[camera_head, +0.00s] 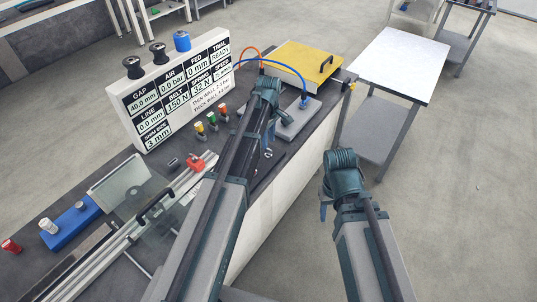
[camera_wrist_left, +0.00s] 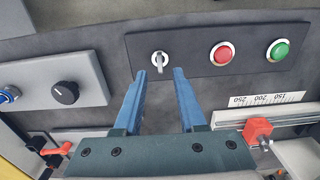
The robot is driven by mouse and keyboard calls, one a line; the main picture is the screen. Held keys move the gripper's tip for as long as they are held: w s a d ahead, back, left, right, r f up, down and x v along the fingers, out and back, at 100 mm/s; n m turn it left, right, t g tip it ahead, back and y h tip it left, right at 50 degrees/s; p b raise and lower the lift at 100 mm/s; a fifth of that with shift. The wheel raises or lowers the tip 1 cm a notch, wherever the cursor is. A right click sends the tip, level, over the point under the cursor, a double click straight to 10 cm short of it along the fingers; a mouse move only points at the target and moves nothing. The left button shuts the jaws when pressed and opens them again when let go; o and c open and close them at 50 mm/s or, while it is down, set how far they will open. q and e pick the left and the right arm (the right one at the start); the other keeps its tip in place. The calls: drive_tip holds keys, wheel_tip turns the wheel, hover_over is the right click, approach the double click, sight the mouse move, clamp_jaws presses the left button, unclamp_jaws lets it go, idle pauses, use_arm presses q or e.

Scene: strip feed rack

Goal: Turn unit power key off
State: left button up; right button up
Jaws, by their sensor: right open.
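The unit power key (camera_wrist_left: 160,61) is a small silver key switch on a dark panel (camera_wrist_left: 190,60) in the left wrist view. A red button (camera_wrist_left: 222,53) and a green button (camera_wrist_left: 279,50) sit to its right on the same panel. My left gripper (camera_wrist_left: 158,76) is open, and its two blue fingers point at the key with their tips near its lower end. Nothing shows between the fingers, and I cannot tell whether a tip touches the key. In the head view my left arm hides the key. My right gripper (camera_head: 323,212) hangs over the floor, clear of the bench.
A grey box with a black knob (camera_wrist_left: 65,93) stands left of the panel. A red clamp (camera_wrist_left: 257,130) sits on the scaled rail to the right. A display board (camera_head: 175,88) stands behind on the bench. A white-topped table (camera_head: 395,62) stands at the right.

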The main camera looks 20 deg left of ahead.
sight(268, 149)
use_arm(q)
wheel_tip(268, 149, down, 4)
drive_tip(key=b, duration=0.3)
drive_tip(key=shift+f, duration=0.25)
drive_tip(key=shift+r, duration=0.1)
drive_tip(key=shift+c, duration=0.2)
clamp_jaws()
